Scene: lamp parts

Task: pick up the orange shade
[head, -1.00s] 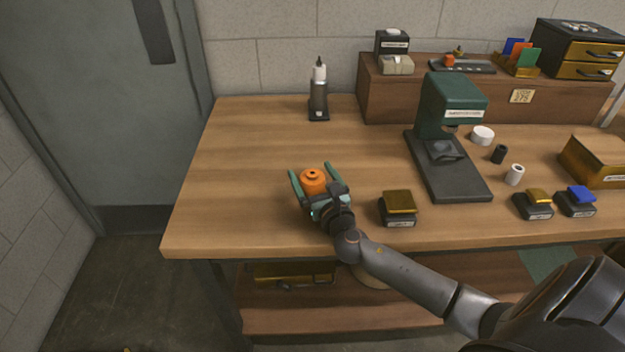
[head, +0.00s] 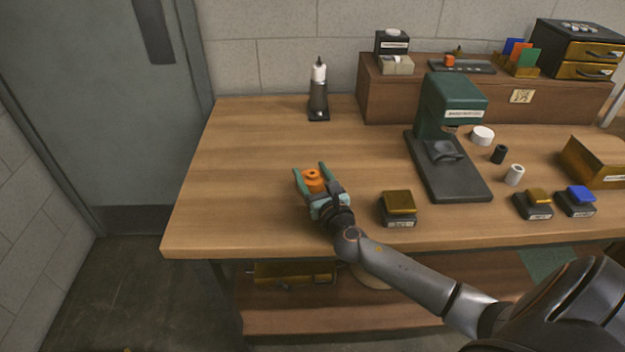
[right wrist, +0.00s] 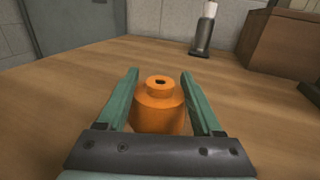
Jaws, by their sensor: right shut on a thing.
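The orange shade (head: 312,181) stands upright on the wooden table, left of the middle. It is a rounded orange piece with a narrower neck and a dark hole in its top. My right gripper (head: 310,168) is shut on the shade, with one green finger on each side of it. In the right wrist view the shade (right wrist: 158,108) sits between the two fingers, its lower front hidden by the gripper's dark body. I cannot tell any gap between the shade and the table. My left gripper is not in view.
A yellow-topped block (head: 399,203) stands just right of my gripper. A wooden riser (head: 400,94) runs along the back wall. The table's left part (head: 235,170) is clear.

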